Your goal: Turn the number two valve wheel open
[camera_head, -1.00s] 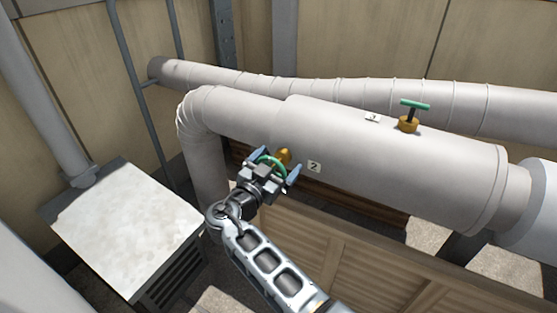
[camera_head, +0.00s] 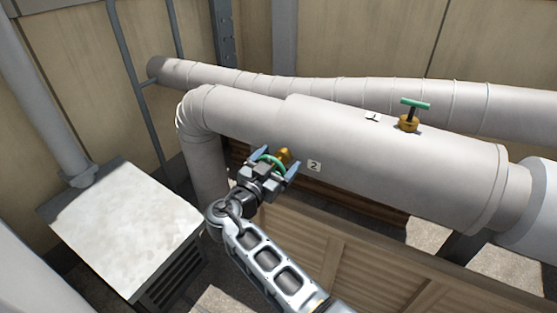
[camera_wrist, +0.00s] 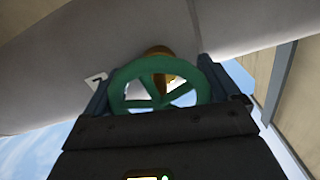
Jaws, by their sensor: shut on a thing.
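The green valve wheel (camera_head: 268,158) sits on a brass stem (camera_head: 284,154) on the side of the thick pale pipe, beside a small label reading 2 (camera_head: 314,165). In the wrist view the spoked green wheel (camera_wrist: 121,85) faces me, with the brass stem (camera_wrist: 158,52) behind it. My gripper (camera_head: 273,160) is shut on the wheel, one finger on each side of its rim. My gripper's body hides the wheel's lower part in the wrist view.
A second valve with a green T-shaped handle (camera_head: 415,103) stands on top of the pipe (camera_head: 390,160), right of a small label (camera_head: 373,117). A pale-topped box unit (camera_head: 125,225) stands at left. Wooden slatted panels (camera_head: 330,250) lie below the pipe.

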